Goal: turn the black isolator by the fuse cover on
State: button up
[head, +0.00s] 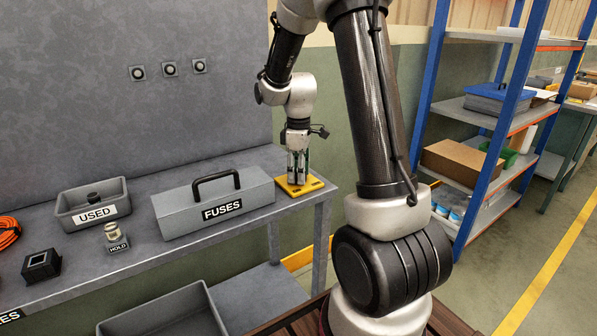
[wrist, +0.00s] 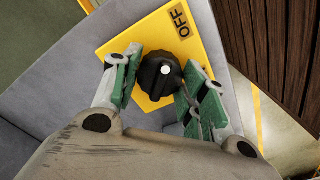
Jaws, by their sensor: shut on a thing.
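The black isolator knob (wrist: 158,82) sits on a yellow plate (wrist: 150,35) marked OFF, with a white mark on the knob's face. In the head view the yellow plate (head: 318,184) lies at the right end of the grey bench, and my gripper hides the knob. My gripper (head: 298,180) points down over it. In the wrist view its green-padded fingers are on either side of the knob, shut on it. The grey fuse cover (head: 245,188), labelled FUSES and with a black handle, is just left of the plate.
A blue-framed shelf (head: 488,130) stands at right. My arm covers the middle.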

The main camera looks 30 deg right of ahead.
jog(key=shift+m, duration=0.3)
jog(key=m, duration=1.7)
dwell(0.6)
jog(key=o, duration=1)
jog(key=shift+o, duration=0.2)
jog(key=shift+r, duration=0.1)
